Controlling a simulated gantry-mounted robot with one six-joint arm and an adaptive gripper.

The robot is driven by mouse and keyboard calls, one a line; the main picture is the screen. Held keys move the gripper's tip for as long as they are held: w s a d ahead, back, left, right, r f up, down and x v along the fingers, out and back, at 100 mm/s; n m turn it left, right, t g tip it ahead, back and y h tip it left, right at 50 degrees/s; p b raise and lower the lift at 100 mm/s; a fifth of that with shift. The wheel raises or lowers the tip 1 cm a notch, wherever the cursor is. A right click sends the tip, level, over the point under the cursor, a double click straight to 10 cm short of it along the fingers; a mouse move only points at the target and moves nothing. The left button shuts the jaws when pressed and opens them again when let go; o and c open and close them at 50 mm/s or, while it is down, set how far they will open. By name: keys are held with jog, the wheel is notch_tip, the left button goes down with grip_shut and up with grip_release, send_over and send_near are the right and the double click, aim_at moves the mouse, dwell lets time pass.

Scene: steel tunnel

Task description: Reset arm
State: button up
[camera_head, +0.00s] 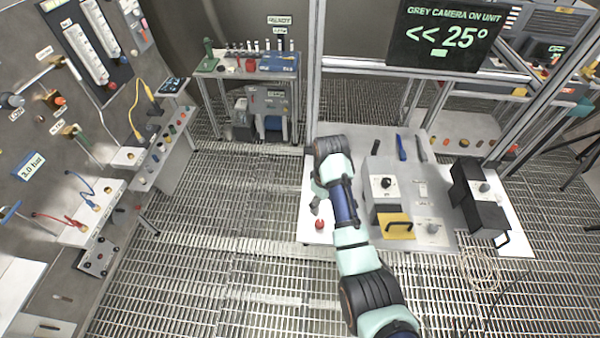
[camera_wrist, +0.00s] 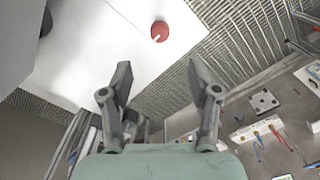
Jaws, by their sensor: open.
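My arm reaches up from the bottom of the head view, with mint and dark links, over the left part of a white table (camera_head: 310,190). My gripper (camera_head: 315,207) shows small at its end, above the table's left edge. In the wrist view my gripper (camera_wrist: 160,85) has its two dark fingers spread wide apart with nothing between them. A red knob (camera_head: 320,225) is on the table just below the gripper; it also shows in the wrist view (camera_wrist: 160,31), beyond the fingertips and apart from them.
A grey box with a dial (camera_head: 387,184) and a black box (camera_head: 480,200) stand on the table to the right. A frame with a screen (camera_head: 445,40) rises behind. A wall panel with cables and switches (camera_head: 85,195) is at left. Open grating (camera_head: 230,230) lies between.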

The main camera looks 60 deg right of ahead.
jog(key=w+a+r+n+t+h, duration=0.1)
jog(key=w+a+r+t, duration=0.2)
jog(key=w+a, duration=0.45)
jog(key=w+a+r+n+t+h, duration=0.15)
jog(key=w+a, duration=0.35)
jog(key=a, duration=0.6)
jog(key=s+a+r+t+y, duration=0.1)
jog(key=s+a+r+t, duration=0.1)
jog(key=a+r+t, duration=0.2)
jog(key=s+a+r+n+t+y+p, duration=0.1)
jog(key=s+a+r+t, duration=0.2)
jog(key=a+r, duration=0.8)
jog(key=a+t, duration=0.1)
jog(key=a, duration=0.7)
jog(key=shift+s+a+r, duration=0.15)
jog(key=shift+a, duration=0.2)
